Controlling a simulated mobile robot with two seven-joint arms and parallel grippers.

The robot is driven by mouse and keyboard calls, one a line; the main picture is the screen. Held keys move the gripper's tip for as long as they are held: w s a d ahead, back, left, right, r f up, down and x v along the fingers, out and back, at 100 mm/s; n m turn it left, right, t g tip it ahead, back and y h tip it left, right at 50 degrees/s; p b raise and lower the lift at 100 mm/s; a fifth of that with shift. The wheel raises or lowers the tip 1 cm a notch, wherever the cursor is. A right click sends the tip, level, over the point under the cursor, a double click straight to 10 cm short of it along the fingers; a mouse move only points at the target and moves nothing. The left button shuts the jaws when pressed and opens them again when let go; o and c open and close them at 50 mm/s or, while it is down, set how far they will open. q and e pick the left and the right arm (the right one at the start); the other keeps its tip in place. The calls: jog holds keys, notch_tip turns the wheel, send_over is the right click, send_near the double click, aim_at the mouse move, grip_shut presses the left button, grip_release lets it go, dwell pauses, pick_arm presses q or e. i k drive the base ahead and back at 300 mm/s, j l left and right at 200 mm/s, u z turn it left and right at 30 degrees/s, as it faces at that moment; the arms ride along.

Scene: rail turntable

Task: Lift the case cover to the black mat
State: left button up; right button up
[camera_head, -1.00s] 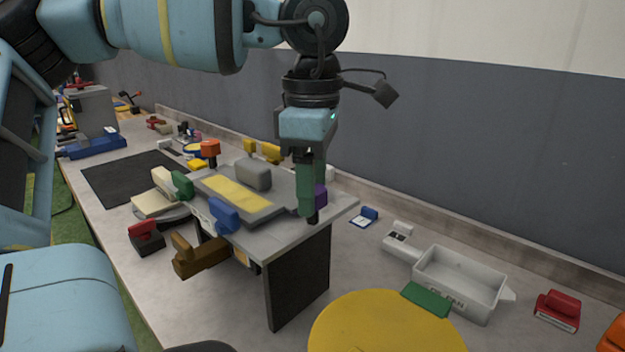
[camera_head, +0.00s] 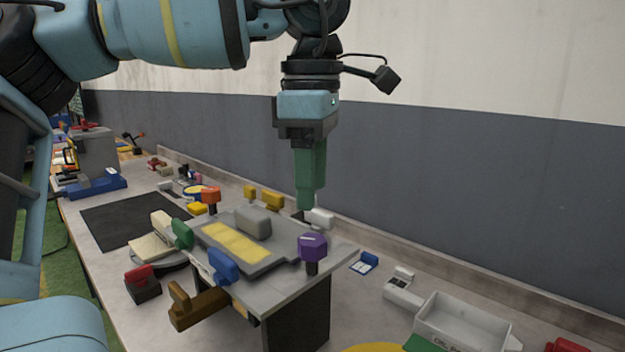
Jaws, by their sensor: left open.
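The case cover (camera_head: 277,255) appears to be the grey plate with a yellow panel and a raised grey grip (camera_head: 253,222). It lies on a grey stand (camera_head: 285,291). Green (camera_head: 182,234), blue (camera_head: 223,266), orange (camera_head: 210,195) and purple (camera_head: 312,246) knobs stand around the cover's edges. The black mat (camera_head: 125,222) lies flat and bare on the bench, left of the stand. My left gripper (camera_head: 305,207) points down, open and empty, above and behind the purple knob. The gap between its fingers is hard to see. My right gripper is out of view.
A grey bin (camera_head: 465,325) and a small blue-and-white item (camera_head: 365,263) lie right of the stand. A red-and-black block (camera_head: 142,284) and a brown block (camera_head: 196,306) are in front. Yellow blocks (camera_head: 270,198) stand behind. A wall bounds the bench's back.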

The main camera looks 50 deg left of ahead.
aim_at(259, 238)
jog(key=k, duration=1)
